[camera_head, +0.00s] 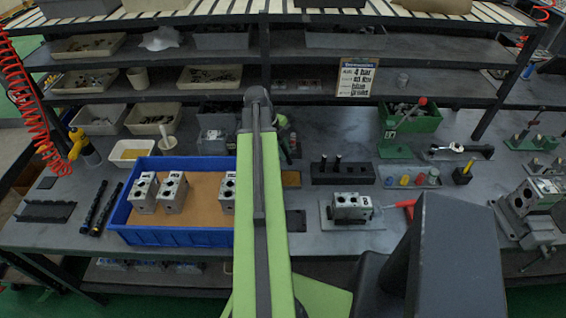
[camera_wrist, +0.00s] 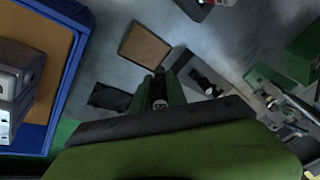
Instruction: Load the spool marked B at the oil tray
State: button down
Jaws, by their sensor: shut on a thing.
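My gripper (camera_wrist: 160,88) is shut on a dark spool (camera_wrist: 160,98), whose round end shows between the fingers in the wrist view. No letter is readable on it. In the head view my arm hides the gripper. A shallow brown square tray (camera_head: 291,178) lies on the bench; it also shows in the wrist view (camera_wrist: 145,52), beyond the fingertips and apart from them. I cannot tell whether it is the oil tray; a white tray with yellowish contents (camera_head: 131,151) stands farther left. A black rack (camera_head: 343,174) holds upright dark spools right of the brown tray.
A blue bin (camera_head: 180,238) with several metal valve blocks stands left of my arm. A dark pad (camera_head: 296,220) lies before the brown tray. Another valve block (camera_head: 351,207) sits on a plate to the right. A green bin (camera_head: 409,119) and loaded shelves stand behind.

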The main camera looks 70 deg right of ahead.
jog(key=shift+f+m, duration=0.5)
jog(key=shift+f, duration=0.05)
jog(key=shift+r, duration=0.1)
notch_tip(320, 180, down, 6)
jog(key=b, duration=0.6)
jog(key=shift+a+f+b, duration=0.1)
jog(key=shift+f+b, duration=0.55)
dwell(1.5)
jog(key=shift+r, duration=0.15)
notch_tip(320, 180, up, 7)
jog(key=p, duration=0.7)
